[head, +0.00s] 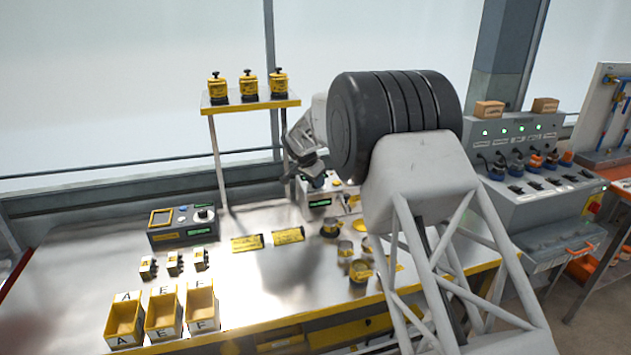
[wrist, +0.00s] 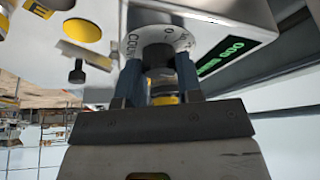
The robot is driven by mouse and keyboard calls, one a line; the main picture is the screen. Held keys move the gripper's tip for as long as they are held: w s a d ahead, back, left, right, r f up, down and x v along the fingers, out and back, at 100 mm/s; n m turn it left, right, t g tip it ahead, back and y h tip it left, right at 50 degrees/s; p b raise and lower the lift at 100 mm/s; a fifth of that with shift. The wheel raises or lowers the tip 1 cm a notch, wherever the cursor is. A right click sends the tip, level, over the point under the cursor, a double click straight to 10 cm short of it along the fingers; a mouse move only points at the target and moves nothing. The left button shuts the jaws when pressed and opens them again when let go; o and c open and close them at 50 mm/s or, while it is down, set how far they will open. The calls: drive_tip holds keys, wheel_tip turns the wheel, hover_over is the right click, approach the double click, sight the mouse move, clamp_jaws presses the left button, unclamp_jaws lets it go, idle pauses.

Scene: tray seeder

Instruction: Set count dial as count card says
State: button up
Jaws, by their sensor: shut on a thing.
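The count dial (wrist: 158,57) is a dark knob on a white disc with partly readable "COUN" lettering, on a pale machine face in the wrist view. My gripper (wrist: 160,88) has its two dark blue fingers on either side of the knob and is shut on it. A green display (wrist: 222,57) beside the dial seems to read 000. In the head view the machine (head: 322,206) stands at the back of the bench, with my gripper (head: 316,182) at it, and the dial is hidden. Two yellow cards (head: 247,243) (head: 289,236) lie on the bench; their text is too small to read.
A grey console (head: 182,226) with a screen and knob stands at the left. Lettered yellow bins (head: 163,316) line the front left edge. Small cups (head: 360,271) stand right of centre. A shelf (head: 250,106) with several yellow jars rises behind.

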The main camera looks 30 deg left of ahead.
drive_tip(key=shift+m+g+h, duration=0.3)
drive_tip(key=shift+m+h, duration=0.3)
drive_tip(key=shift+m, duration=1.1)
drive_tip(key=o, duration=0.9)
drive_tip(key=shift+r, duration=0.15)
drive_tip(key=shift+s+a+r, duration=0.2)
drive_tip(key=shift+r, duration=0.3)
drive_tip(key=v, duration=0.3)
drive_tip(key=shift+r, duration=0.15)
drive_tip(key=s+a, duration=0.2)
drive_tip(key=s, duration=0.1)
drive_tip(key=s+a, duration=0.2)
drive_tip(key=s, duration=0.1)
drive_tip(key=s+a, duration=0.3)
drive_tip(key=shift+s+a+r, duration=0.1)
drive_tip(key=shift+s, duration=0.3)
